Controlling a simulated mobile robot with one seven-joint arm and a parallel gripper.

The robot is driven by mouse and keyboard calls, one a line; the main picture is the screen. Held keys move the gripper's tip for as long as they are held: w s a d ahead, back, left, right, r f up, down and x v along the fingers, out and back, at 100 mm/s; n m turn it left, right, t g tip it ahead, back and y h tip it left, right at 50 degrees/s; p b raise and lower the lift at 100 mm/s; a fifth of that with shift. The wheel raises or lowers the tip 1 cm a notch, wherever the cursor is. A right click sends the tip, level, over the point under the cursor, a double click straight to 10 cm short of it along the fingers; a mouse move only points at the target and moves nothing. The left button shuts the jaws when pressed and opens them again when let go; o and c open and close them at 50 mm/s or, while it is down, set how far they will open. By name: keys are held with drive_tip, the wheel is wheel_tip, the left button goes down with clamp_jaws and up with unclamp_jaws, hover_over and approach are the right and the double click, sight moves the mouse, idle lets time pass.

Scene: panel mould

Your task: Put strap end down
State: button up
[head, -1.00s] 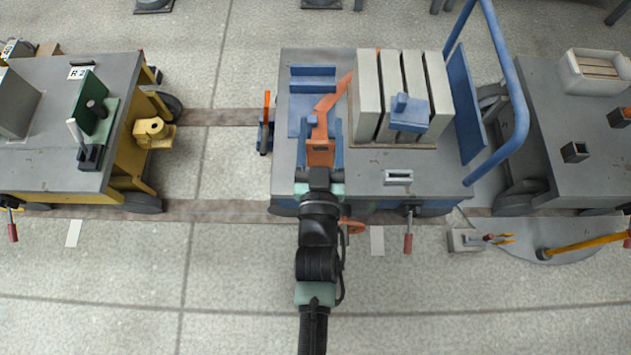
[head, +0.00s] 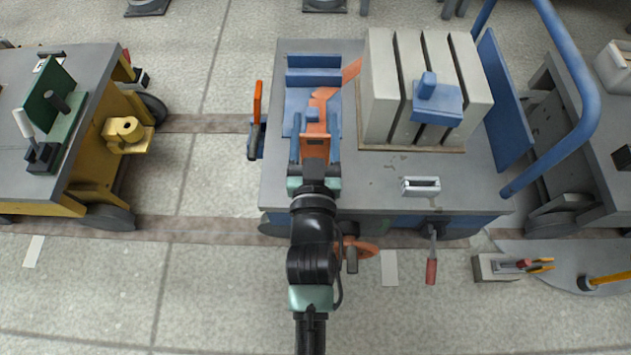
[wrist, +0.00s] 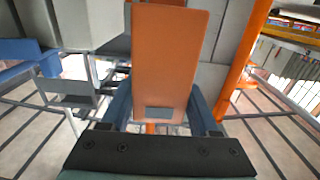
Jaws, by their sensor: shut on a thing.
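My gripper (head: 314,140) is over the front left part of the middle cart, with a blue finger on either side of the orange strap end. It is shut on the orange strap end (wrist: 170,60), which stands broad and flat between the fingers in the wrist view. In the head view an orange strap (head: 322,97) runs from the gripper back and right toward the panels. It passes over a blue tray (head: 313,60). Whether the strap end touches anything below is hidden.
Pale upright panels (head: 380,85) with a blue block (head: 437,100) on top stand right of the gripper. A small metal fitting (head: 421,187) lies at the cart's (head: 370,190) front. A blue rail (head: 580,90) curves at the right. A yellow cart (head: 85,170) stands at the left.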

wheel_tip(320, 180, down, 10)
drive_tip(key=b, duration=0.6)
drive_tip(key=shift+r, duration=0.15)
drive_tip(key=shift+f, duration=0.2)
drive_tip(key=o, duration=1.5)
drive_tip(key=shift+c, duration=0.2)
